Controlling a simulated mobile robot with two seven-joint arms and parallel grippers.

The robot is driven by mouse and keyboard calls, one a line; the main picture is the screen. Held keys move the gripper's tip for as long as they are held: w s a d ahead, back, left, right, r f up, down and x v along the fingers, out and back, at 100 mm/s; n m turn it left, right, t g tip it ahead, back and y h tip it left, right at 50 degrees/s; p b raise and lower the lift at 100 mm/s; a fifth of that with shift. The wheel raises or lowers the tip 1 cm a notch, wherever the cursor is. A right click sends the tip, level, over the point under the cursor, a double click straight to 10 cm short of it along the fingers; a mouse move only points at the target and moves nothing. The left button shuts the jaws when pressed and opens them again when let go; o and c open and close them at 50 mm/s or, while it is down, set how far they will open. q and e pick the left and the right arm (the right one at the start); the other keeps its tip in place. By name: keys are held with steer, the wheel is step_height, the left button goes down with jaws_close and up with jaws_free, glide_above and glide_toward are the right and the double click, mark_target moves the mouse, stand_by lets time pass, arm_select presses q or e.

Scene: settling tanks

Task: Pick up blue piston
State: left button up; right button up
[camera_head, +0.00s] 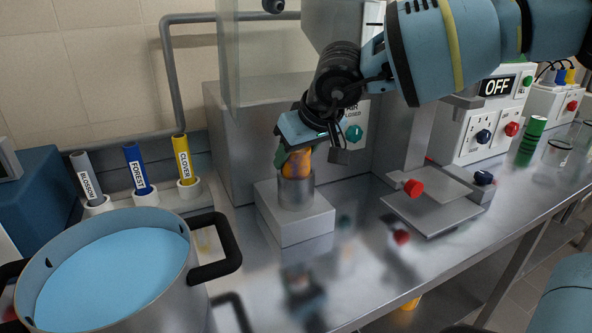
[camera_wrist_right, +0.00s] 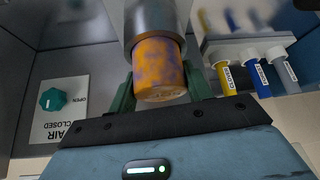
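A blue cylinder labelled FOREST (camera_head: 135,165), the only piston-like blue thing I see, stands upright in a white holder at the back left. It also shows in the right wrist view (camera_wrist_right: 259,78). My right gripper (camera_head: 293,160) is well to its right. Its green fingers close against both sides of an orange cylinder with purple mottling (camera_head: 297,162), seen close up in the right wrist view (camera_wrist_right: 160,72). This cylinder is partly inside an upright metal tube (camera_head: 296,192) on a grey block (camera_head: 300,222). My left gripper is not in view.
A large pot (camera_head: 150,290) with blue liquid and a black handle (camera_head: 222,250) stands in front. A press-like stand (camera_head: 430,212) is to the right. The front middle bench is clear.

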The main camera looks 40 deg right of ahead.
steer(key=c, duration=0.3)
steer(key=shift+r, duration=0.1)
steer(key=shift+c, duration=0.2)
steer(key=shift+r, duration=0.55)
step_height(320, 180, up, 6)
steer(key=shift+r+p, duration=0.15)
steer(key=shift+p, duration=0.3)
steer(key=s, duration=1.8)
steer(key=shift+a+f+b, duration=0.3)
steer(key=shift+a+b, duration=0.05)
steer(key=shift+b, duration=0.1)
